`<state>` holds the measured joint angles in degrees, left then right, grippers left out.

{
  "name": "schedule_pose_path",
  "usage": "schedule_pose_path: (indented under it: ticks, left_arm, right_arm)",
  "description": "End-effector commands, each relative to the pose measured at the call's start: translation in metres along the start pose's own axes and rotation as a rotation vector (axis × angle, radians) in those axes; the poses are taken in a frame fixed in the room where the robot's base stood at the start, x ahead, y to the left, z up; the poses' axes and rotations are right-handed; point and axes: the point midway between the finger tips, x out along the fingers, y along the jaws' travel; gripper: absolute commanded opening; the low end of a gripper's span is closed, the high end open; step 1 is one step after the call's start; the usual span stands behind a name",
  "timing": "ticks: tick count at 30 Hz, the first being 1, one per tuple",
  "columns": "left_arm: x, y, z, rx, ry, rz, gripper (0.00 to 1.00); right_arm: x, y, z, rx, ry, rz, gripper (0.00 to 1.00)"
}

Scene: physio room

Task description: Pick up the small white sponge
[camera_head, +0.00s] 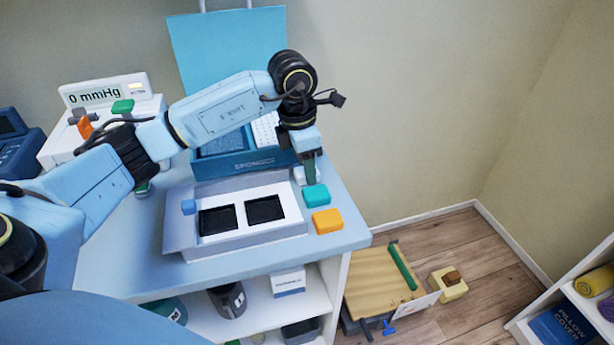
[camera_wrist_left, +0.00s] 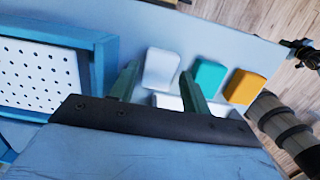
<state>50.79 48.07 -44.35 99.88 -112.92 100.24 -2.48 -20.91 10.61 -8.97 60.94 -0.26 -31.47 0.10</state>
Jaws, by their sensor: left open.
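The small white sponge (camera_wrist_left: 162,68) lies on the blue table top, left of a teal sponge (camera_wrist_left: 208,77) and an orange sponge (camera_wrist_left: 244,87) in the left wrist view. My left gripper (camera_wrist_left: 157,80) is open, its fingers pointing toward the white sponge, one on either side in the picture; I cannot tell the height gap. In the head view my left gripper (camera_head: 308,172) points down near the table's right edge, just behind the teal sponge (camera_head: 316,195). The orange sponge (camera_head: 327,221) is in front of that. The white sponge is mostly hidden there behind the fingers. My right gripper is not in view.
A pressure monitor (camera_head: 105,92) stands back left. The table edge is close on the right.

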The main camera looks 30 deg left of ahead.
Motion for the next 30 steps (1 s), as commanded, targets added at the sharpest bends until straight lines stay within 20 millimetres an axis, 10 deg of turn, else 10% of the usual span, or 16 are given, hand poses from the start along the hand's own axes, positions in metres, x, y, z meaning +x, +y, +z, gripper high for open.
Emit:
schedule_pose_path:
  ticks: [10, 18, 30]
  left_arm:
    - [0.009, 0.0, 0.0, 0.0, -0.001, 0.0, 0.47]
    - [0.009, 0.0, 0.0, 0.0, -0.001, 0.0, 0.14]
    - [-0.016, 0.001, 0.004, 0.001, -0.005, 0.003, 0.14]
  right_arm:
    - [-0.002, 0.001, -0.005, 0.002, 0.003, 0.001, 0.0]
    - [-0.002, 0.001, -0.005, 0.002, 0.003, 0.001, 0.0]
    - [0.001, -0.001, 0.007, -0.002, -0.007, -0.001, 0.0]
